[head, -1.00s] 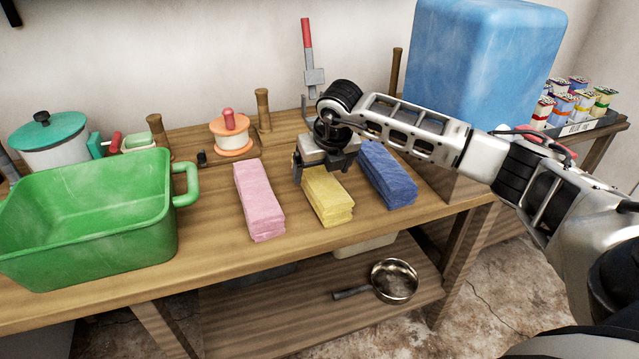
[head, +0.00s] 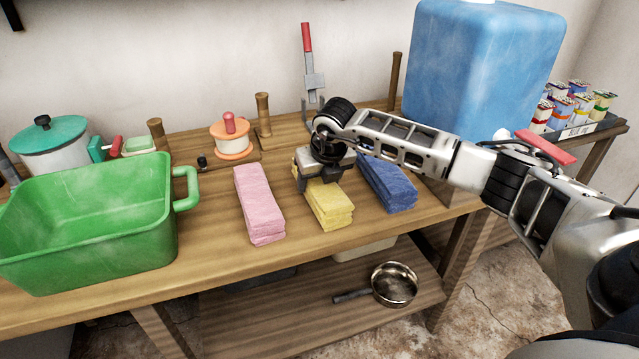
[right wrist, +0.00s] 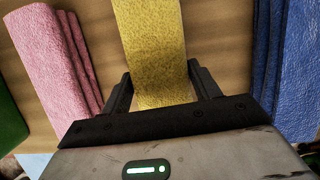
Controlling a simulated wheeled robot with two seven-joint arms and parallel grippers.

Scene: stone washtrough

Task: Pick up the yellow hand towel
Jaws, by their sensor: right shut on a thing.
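The yellow hand towel (head: 331,208) lies folded in a long strip on the wooden table, between a pink towel (head: 259,203) and a blue towel (head: 387,183). My right gripper (head: 318,181) is over the towel's far part, pointing down, and hides that end in the head view. In the right wrist view the gripper's two fingers (right wrist: 161,88) stand on either side of the yellow towel (right wrist: 152,45), shut on it. The towel still appears to rest on the table. My left gripper is not in view.
A green tub (head: 90,225) stands at the left. A large blue container (head: 480,75) stands behind my right arm. A red-tipped tool (head: 309,60) and wooden pegs rise at the back. A pan (head: 394,285) lies on the lower shelf.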

